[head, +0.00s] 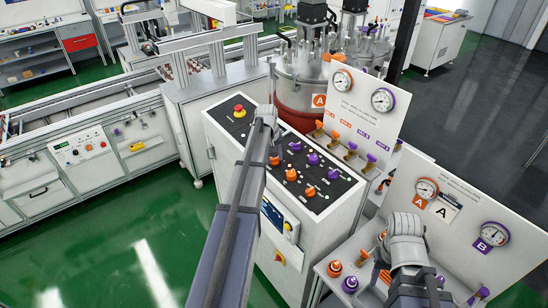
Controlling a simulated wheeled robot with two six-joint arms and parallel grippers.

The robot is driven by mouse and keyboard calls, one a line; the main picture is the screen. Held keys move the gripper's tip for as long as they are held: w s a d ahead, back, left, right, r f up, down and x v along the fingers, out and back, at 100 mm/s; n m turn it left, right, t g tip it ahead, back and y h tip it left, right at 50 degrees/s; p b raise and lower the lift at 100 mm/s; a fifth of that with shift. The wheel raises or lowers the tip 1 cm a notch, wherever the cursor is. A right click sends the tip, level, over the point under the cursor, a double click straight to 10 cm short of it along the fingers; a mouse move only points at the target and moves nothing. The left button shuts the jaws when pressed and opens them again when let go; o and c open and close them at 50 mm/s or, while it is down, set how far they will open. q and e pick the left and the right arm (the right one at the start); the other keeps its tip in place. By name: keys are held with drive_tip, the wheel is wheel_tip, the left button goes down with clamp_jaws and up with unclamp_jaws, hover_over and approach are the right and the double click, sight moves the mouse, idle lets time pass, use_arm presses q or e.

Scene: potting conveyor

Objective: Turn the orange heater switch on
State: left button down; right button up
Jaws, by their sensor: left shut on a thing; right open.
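The sloped black control panel (322,190) carries several orange and purple knobs; their labels are too small to read. Orange knobs show at the panel's middle (291,175) and lower edge (310,192), and another orange knob (275,160) is right at my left gripper (275,150). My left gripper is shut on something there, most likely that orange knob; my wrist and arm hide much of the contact. I cannot tell which knob is the heater switch or how it is turned. My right gripper (384,256) is open over the bench at the lower right, its fingers mostly hidden.
A red emergency button (239,111) sits on the panel's left end. A metal vessel (300,75) stands behind it. A gauge board (362,105) and a second gauge board (455,215) stand to the right. Orange and purple fittings (349,284) lie on the bench.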

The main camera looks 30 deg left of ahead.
use_arm(q)
drive_tip(key=shift+m, duration=0.6)
drive_tip(key=shift+c, duration=2.1)
unclamp_jaws()
drive_tip(key=shift+r, duration=0.1)
drive_tip(key=p+v, duration=0.7)
drive_tip(key=shift+r+p, duration=0.3)
drive_tip(key=shift+r, duration=0.05)
drive_tip(key=shift+s, duration=0.1)
